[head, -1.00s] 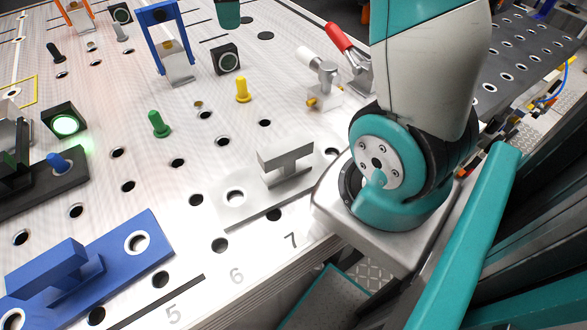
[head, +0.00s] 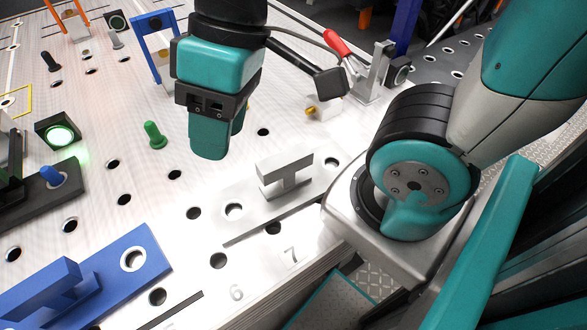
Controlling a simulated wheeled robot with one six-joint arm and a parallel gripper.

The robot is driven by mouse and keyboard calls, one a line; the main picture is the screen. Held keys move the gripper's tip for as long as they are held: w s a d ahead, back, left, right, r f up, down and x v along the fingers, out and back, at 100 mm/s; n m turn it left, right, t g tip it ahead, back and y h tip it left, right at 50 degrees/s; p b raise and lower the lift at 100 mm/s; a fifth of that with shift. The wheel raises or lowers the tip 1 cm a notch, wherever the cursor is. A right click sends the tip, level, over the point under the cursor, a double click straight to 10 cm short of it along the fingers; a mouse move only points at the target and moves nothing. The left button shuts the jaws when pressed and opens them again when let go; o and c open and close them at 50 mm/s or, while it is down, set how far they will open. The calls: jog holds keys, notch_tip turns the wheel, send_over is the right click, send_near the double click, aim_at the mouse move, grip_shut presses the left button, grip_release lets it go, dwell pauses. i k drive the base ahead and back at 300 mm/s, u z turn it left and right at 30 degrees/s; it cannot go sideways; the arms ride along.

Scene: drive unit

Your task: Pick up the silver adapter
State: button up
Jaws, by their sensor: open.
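The silver adapter (head: 283,180) is a flat plate with a raised I-shaped grip block and a hole near each end. It lies on the perforated white table near the numeral 7. My gripper (head: 213,145) hangs above the table, up and to the left of the adapter, and points down. It is open and nothing shows in it. It is apart from the adapter, which is in full view.
A blue adapter (head: 125,262) lies at the front left. A green peg (head: 155,135) stands left of my gripper. A red-handled clamp (head: 340,45) and a small metal fixture (head: 322,108) stand behind the silver adapter. A lit green button (head: 60,136) is at the left.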

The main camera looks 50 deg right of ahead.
aim_at(285, 182)
jog(key=z, duration=1.8)
jog(key=k, duration=1.3)
jog(key=u, duration=0.85)
jog(key=i, duration=0.45)
jog(key=z, duration=0.05)
